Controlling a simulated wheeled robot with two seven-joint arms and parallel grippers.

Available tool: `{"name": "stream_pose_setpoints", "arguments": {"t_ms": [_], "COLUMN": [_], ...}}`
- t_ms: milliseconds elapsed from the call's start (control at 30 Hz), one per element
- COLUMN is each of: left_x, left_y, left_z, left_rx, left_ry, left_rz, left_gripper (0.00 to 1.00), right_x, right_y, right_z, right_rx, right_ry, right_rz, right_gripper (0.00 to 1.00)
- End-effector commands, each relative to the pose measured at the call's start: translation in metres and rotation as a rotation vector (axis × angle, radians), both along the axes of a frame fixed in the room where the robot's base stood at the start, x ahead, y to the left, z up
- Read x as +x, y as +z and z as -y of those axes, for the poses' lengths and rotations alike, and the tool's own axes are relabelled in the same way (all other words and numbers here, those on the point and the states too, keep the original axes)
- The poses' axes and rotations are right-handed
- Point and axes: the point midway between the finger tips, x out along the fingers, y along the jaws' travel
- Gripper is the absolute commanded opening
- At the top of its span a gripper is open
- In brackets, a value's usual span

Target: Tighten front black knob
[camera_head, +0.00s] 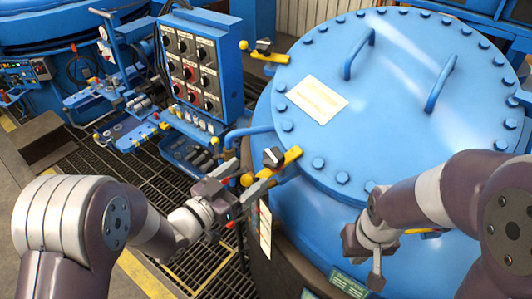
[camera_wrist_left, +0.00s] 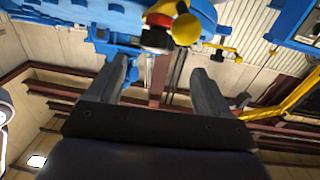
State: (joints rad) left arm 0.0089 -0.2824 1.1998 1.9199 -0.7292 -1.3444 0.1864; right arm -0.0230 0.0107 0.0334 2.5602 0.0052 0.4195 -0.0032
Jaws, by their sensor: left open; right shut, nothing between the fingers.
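The front black knob (camera_head: 273,157) sits on a yellow clamp handle (camera_head: 291,155) at the near left rim of the blue furnace lid. The handle's yellow ball end (camera_head: 247,179) is just below and left of the knob. My left gripper (camera_head: 243,180) is open at the ball end, below and left of the knob. In the left wrist view the open fingers (camera_wrist_left: 162,80) have nothing between them, and the yellow ball (camera_wrist_left: 187,28) shows beyond the tips. Whether they touch it, I cannot tell. My right gripper (camera_head: 376,275) is shut and empty in front of the furnace.
The blue furnace lid (camera_head: 395,85) has bolts, two handles and a label. Another yellow clamp (camera_head: 265,54) with a black knob is at its far left rim. A control panel (camera_head: 190,70) and a blue rack stand left, above a dark grated floor (camera_head: 140,175).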

Motion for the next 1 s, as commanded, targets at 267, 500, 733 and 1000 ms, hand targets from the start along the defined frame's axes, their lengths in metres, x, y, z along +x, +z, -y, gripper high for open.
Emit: {"name": "stream_pose_setpoints", "arguments": {"t_ms": [267, 500, 733, 1000], "left_x": [0.048, 0.062, 0.062, 0.062], "left_y": [0.002, 0.000, 0.000, 0.000], "left_z": [0.041, 0.051, 0.052, 0.051], "left_rx": [0.001, 0.001, 0.001, 0.001], "left_ry": [0.000, 0.003, 0.003, 0.004], "left_rz": [-0.004, -0.003, -0.003, -0.004], "left_gripper": [0.80, 0.80, 0.80, 0.29], "right_x": [0.000, 0.000, 0.000, 0.000], "right_y": [0.023, 0.026, 0.025, 0.025], "right_z": [0.000, 0.000, 0.000, 0.000], "right_rx": [0.000, 0.000, 0.000, 0.000], "right_ry": [0.000, 0.000, 0.000, 0.000], "right_rz": [0.000, 0.000, 0.000, 0.000], "right_gripper": [0.00, 0.00, 0.00, 0.00]}}
